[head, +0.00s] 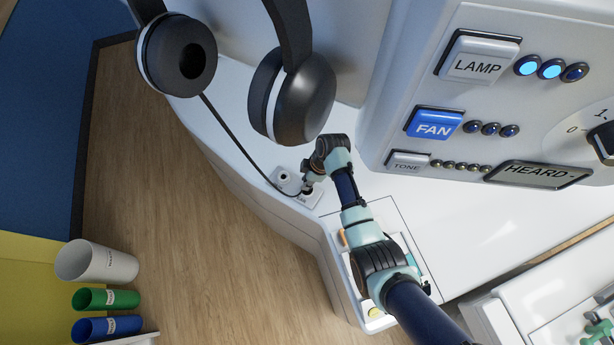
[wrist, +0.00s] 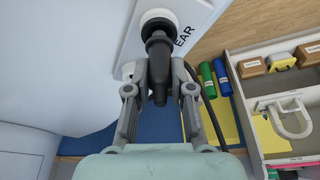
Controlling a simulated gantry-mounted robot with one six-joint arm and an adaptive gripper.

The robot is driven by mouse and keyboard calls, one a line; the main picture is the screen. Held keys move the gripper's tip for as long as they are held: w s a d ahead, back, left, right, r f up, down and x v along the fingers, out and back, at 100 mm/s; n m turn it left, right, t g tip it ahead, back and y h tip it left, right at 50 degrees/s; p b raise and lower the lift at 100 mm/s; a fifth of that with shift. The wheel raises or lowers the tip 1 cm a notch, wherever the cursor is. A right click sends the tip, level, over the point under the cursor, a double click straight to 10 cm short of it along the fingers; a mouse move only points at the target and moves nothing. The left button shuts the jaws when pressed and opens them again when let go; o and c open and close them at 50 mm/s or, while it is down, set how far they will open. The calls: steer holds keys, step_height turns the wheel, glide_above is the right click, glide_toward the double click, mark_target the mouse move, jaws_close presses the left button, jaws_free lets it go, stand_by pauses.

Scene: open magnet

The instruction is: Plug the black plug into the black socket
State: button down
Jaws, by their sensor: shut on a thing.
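In the wrist view the black plug (wrist: 158,52) is between the fingers of my gripper (wrist: 159,78), which is shut on it. The plug's front end overlaps the dark round socket (wrist: 158,22) with a pale rim; I cannot tell whether it is inside or just in front. The socket is on a white plate (wrist: 188,14) with lettering ending in "EAR". In the head view my gripper (head: 311,178) is low over the white ledge at the socket plate (head: 310,199), and it hides most of the plug. A black cable (head: 240,145) runs from the headphones to the plug.
Large headphones (head: 292,98) hang close above my gripper. A second round white fitting (head: 283,178) is just left of the plug. The control panel (head: 480,110) with LAMP and FAN buttons stands at right. The cable (wrist: 212,115) passes beside the right finger.

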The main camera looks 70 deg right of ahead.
steer(key=shift+f+b, duration=0.5)
steer(key=shift+f, duration=0.2)
steer(key=c, duration=0.9)
jaws_free()
steer(key=shift+c, duration=0.2)
steer(key=v, duration=1.2)
